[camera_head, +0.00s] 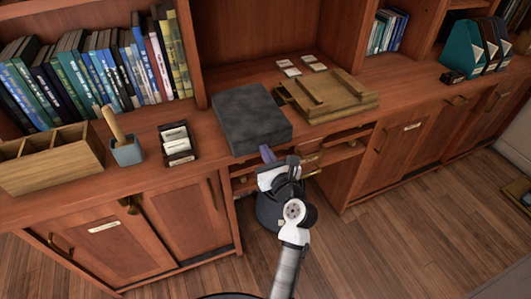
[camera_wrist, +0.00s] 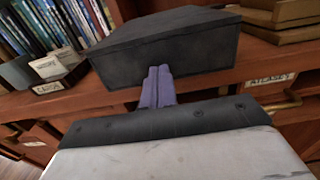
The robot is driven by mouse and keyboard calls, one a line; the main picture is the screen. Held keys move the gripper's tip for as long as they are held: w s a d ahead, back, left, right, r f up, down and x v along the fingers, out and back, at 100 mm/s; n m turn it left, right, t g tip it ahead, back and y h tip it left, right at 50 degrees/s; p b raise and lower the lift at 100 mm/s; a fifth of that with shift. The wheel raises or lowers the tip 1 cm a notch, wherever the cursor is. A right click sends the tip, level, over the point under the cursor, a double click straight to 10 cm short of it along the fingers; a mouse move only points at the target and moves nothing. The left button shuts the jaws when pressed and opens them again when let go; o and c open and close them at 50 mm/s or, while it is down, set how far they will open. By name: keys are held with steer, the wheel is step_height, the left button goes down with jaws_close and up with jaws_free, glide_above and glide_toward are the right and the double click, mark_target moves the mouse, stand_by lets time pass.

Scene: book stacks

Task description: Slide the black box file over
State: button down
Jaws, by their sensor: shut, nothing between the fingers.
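The black box file (camera_head: 250,117) lies flat on the wooden counter, near its front edge, in the head view. It also fills the upper middle of the wrist view (camera_wrist: 170,42), with its front face toward me. My gripper (camera_head: 267,154) is just in front of the box file's front side, at about the counter edge. In the wrist view its purple fingers (camera_wrist: 157,85) are together and empty. They point at the lower front face of the box file. I cannot tell whether the fingertips touch it.
Right of the box file lies a wooden frame-like stack (camera_head: 328,96). Left stand a card holder (camera_head: 177,145), a grey cup (camera_head: 127,151) with a wooden tool, and a wooden organiser (camera_head: 50,160). Books (camera_head: 90,75) line the shelf behind. A narrow gap separates box file and wooden stack.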

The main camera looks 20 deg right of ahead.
mark_target(249, 117)
steer(key=shift+r, duration=0.1)
steer(key=w+p, duration=0.3)
steer(key=w, duration=0.4)
steer(key=shift+a+r, duration=0.1)
steer(key=shift+w, duration=0.35)
steer(key=shift+s+p, duration=0.1)
steer(key=shift+p, duration=0.2)
